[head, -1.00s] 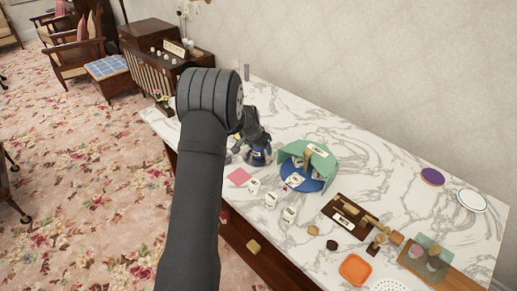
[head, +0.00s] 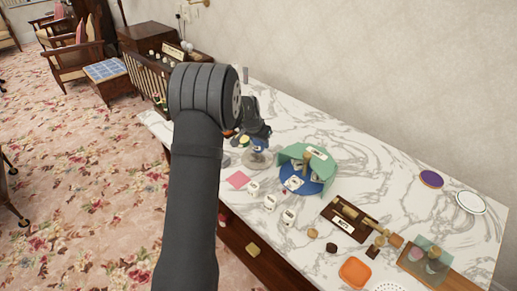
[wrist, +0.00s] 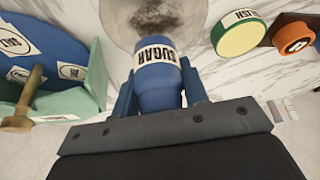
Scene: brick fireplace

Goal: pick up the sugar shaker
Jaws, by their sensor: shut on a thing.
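My gripper (wrist: 160,96) is shut on this blue part.
A blue round tray with green walls (head: 319,166) stands just right of the shaker on the marble counter (head: 390,190). A green-rimmed RELISH lid (wrist: 240,37) and an orange knob (wrist: 293,35) are close by.

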